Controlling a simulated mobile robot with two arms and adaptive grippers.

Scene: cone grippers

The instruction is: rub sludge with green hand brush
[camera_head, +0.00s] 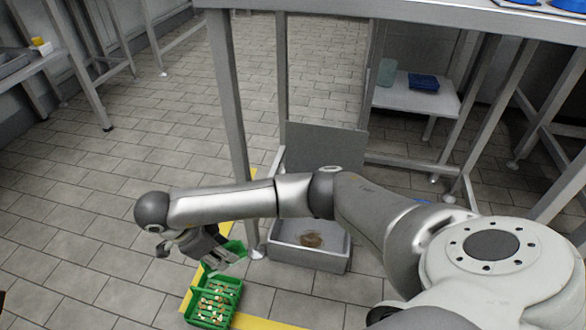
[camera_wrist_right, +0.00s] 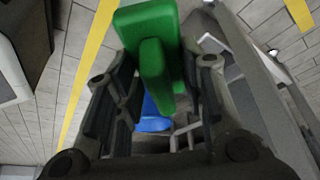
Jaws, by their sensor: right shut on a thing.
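My right gripper (camera_head: 212,249) is shut on the green hand brush (camera_head: 234,256), which it holds over the floor beside the yellow line. In the right wrist view the green brush (camera_wrist_right: 150,50) sits between the two dark fingers. A brown patch, which looks like the sludge (camera_head: 311,239), lies in a grey metal basin (camera_head: 294,257) low down near the floor. The brush is to the left of the basin and apart from the sludge. My right arm passes across the front of the basin's back area. My left gripper is not in view.
A green crate (camera_head: 188,318) with several small pale pieces stands on the floor below the gripper. A metal table leg (camera_head: 234,130) rises just behind my arm. A blue object (camera_wrist_right: 153,118) shows beyond the fingers in the wrist view. Tiled floor (camera_head: 90,215) at the left is clear.

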